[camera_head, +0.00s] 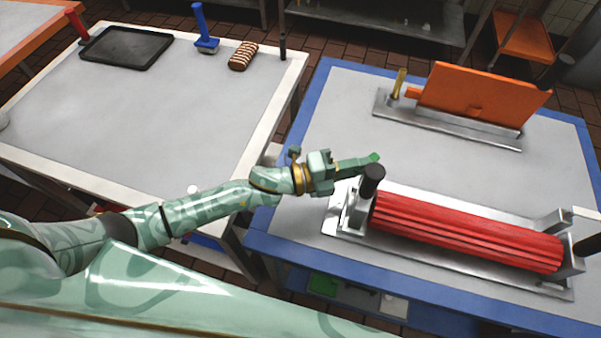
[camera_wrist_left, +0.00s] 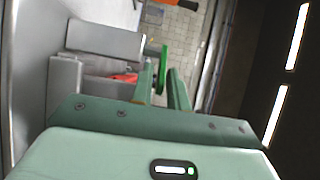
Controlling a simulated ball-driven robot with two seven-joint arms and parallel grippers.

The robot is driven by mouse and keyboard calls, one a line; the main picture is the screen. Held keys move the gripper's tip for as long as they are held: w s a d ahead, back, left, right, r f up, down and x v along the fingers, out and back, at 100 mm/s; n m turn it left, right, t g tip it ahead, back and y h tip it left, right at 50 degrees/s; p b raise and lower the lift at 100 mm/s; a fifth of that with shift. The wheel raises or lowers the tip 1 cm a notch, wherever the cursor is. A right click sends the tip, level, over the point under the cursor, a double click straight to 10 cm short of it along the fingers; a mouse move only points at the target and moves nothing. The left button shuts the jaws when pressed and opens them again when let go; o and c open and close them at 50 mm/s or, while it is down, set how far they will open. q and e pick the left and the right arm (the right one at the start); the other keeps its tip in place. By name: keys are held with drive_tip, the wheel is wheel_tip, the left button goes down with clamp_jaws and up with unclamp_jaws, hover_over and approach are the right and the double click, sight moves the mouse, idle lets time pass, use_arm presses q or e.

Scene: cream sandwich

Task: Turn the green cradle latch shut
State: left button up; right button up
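The green cradle latch (camera_head: 374,157) shows as a small green tip beside the black knob at the left end of the red roller cradle. In the left wrist view the latch (camera_wrist_left: 163,70) is an upright green bar between my fingertips. My left gripper (camera_head: 350,166) reaches to it from the left. In the wrist view its two fingers (camera_wrist_left: 164,88) are a narrow gap apart, one on each side of the latch. Whether both touch it, I cannot tell. Most of the latch is hidden by the fingers in the head view. My right gripper is not in view.
The red ribbed roller (camera_head: 465,232) lies in its metal cradle on the blue-edged table (camera_head: 285,235). The black knob (camera_head: 373,178) stands close to my left gripper. An orange panel (camera_head: 485,97) stands behind. The left table holds a dark tray (camera_head: 126,47).

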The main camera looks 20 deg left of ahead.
use_arm(q)
drive_tip(key=v, duration=1.5)
drive_tip(key=shift+a+p, duration=0.25)
drive_tip(key=shift+p, duration=0.05)
drive_tip(key=shift+s, duration=0.1)
